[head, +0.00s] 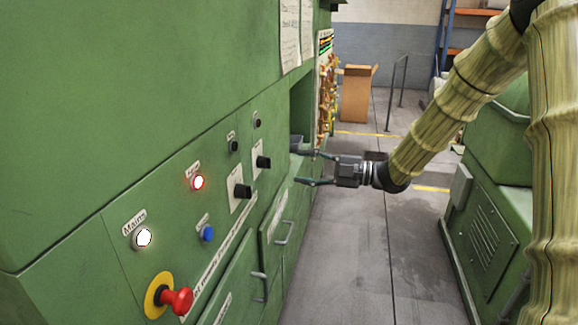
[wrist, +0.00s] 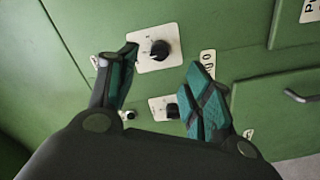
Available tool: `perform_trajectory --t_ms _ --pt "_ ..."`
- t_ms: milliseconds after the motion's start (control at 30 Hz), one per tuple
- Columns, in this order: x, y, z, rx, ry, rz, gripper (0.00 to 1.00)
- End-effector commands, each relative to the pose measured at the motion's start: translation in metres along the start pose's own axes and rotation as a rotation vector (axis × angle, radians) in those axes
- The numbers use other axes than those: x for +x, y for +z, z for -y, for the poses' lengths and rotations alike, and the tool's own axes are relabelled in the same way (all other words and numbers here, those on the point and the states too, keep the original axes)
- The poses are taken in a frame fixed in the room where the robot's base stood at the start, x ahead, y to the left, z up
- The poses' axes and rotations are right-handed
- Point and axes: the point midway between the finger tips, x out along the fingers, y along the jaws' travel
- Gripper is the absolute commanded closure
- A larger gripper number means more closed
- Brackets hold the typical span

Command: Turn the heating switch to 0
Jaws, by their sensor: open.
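Two black rotary switches on white plates sit on the green panel. In the head view one switch (head: 242,191) is nearer and the other (head: 263,161) is farther along. The wrist view shows one switch (wrist: 160,49) higher up and one (wrist: 172,110) lower, partly beside the right finger. I cannot read which is the heating switch or where the knobs point. My gripper (head: 299,167) is open and empty, to the right of the farther switch in the head view. In the wrist view my gripper's fingers (wrist: 163,62) frame the upper knob, with no visible contact.
The panel also bears a lit white Mains lamp (head: 144,238), a lit red lamp (head: 198,182), a blue button (head: 207,233) and a red emergency knob (head: 178,300). Drawer handles (head: 284,233) stick out below. Grey floor (head: 355,260) is clear between the machines.

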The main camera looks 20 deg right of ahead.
Motion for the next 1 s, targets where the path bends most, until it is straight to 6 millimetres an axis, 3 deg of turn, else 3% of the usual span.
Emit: perform_trajectory --t_ms 267,800,867,1000 --pt "-0.022 0.0 0.0 0.0 0.001 0.0 0.49" --pt "-0.023 0.001 0.001 0.004 0.0 0.001 0.49" --pt "-0.021 0.003 0.005 0.018 0.0 0.01 0.49" --pt "-0.007 0.018 0.034 0.119 0.002 0.075 0.49"
